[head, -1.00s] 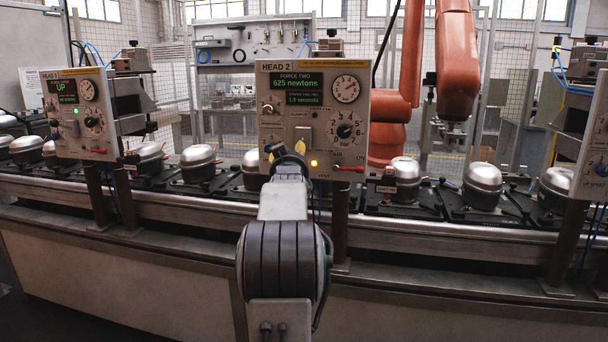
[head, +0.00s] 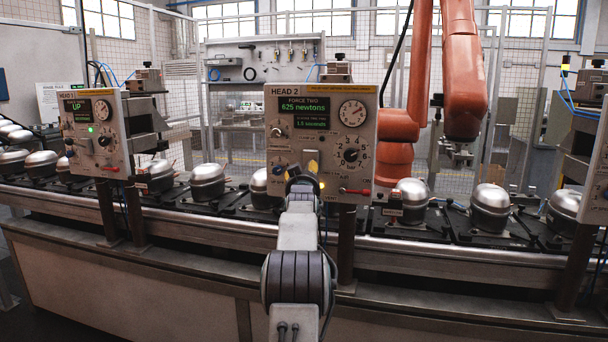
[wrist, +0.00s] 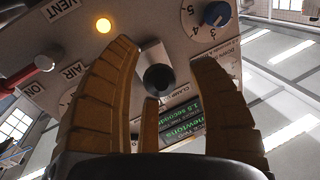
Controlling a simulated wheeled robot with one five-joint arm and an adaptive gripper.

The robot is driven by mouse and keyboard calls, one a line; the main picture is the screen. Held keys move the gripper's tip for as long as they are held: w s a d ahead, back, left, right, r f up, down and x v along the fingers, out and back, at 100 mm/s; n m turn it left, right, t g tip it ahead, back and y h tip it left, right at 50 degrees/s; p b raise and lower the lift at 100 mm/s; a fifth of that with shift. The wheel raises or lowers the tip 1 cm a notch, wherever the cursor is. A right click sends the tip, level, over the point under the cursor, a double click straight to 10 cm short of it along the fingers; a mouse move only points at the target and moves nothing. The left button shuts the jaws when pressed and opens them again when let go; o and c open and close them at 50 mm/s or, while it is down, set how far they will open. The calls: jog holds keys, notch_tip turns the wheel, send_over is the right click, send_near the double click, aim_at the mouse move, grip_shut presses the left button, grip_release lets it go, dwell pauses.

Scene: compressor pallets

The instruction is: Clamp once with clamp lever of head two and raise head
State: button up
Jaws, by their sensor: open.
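The head two panel (head: 290,150) stands at the middle of the head view; its display (head: 304,113) reads FORCE TWO, 625 newtons, 1.5 seconds. My gripper (head: 303,180) is in front of the panel's lower part and covers some of it. In the wrist view my gripper (wrist: 163,58) is open, its yellow-brown fingers spread on both sides of a dark round lever knob (wrist: 158,79). The knob sits on a pale plate beside a partly hidden label starting CLAMP. I cannot tell whether any finger touches it.
A red lever (head: 356,191) sticks out at the panel's lower right, by AIR and VENT labels. An amber light (wrist: 104,23) glows beside the fingers. A blue knob (wrist: 216,14) is nearby. Head 1 (head: 95,135) stands left, showing UP. Silver compressors (head: 207,182) line the conveyor.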

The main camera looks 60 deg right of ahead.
jog(key=shift+w+d, duration=0.1)
jog(key=shift+d, duration=0.05)
dwell(0.3)
grip_shut()
